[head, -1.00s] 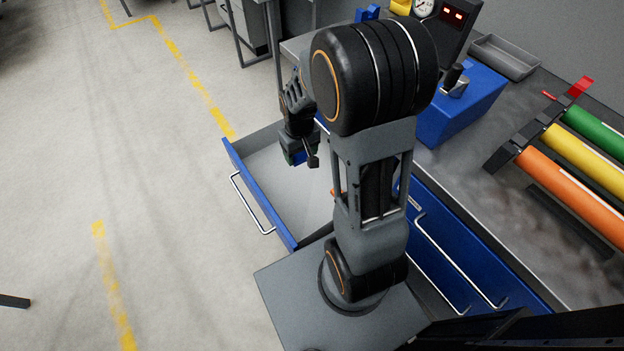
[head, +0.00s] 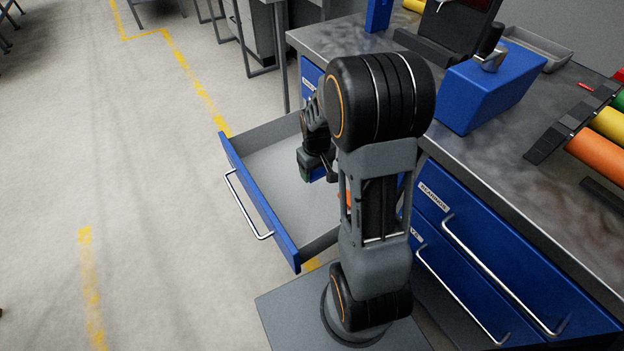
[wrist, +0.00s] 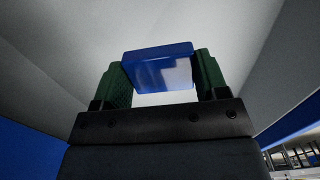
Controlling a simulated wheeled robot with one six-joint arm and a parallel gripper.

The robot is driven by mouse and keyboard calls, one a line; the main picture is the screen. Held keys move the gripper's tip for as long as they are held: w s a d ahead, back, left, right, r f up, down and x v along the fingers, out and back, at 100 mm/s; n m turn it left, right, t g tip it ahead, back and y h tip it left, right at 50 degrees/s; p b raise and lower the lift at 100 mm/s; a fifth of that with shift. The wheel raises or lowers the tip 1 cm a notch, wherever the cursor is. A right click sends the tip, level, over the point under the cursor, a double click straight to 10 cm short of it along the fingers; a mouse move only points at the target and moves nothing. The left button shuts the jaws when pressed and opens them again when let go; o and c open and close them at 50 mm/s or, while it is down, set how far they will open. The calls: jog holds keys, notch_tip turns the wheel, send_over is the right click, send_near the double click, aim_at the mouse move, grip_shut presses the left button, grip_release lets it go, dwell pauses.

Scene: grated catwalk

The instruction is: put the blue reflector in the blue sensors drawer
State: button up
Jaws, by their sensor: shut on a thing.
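The blue reflector (wrist: 158,70) is a glossy blue block between the green-padded fingers of my gripper (wrist: 160,84) in the wrist view. My gripper is shut on it. In the head view my gripper (head: 316,168) hangs over the open drawer, with a bit of the reflector (head: 317,174) showing beneath it. The open drawer (head: 262,203) has a blue front, a silver handle and a pale grey inside, which looks empty where visible. Its label is not in view, and my arm hides its right part. The height of the reflector above the drawer floor is unclear.
Shut blue drawers (head: 480,262) lie right of my arm, one labelled bearings. On the grey bench top (head: 480,165) stand a blue block with a dark handle (head: 492,85), a grey tray (head: 540,48) and coloured rolls (head: 600,150). The floor at left is clear.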

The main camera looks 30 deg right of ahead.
jog(key=w+f, duration=0.1)
jog(key=w+f+b, duration=0.1)
jog(key=f, duration=0.1)
jog(key=w+f, duration=0.1)
jog(key=f, duration=0.1)
jog(key=shift+w+d, duration=0.25)
jog(key=shift+w, duration=0.15)
jog(key=shift+w+f+b, duration=0.1)
jog(key=shift+f+b, duration=0.5)
jog(key=shift+f, duration=0.9)
jog(key=shift+f, duration=0.1)
jog(key=shift+f, duration=0.15)
jog(key=o, duration=0.9)
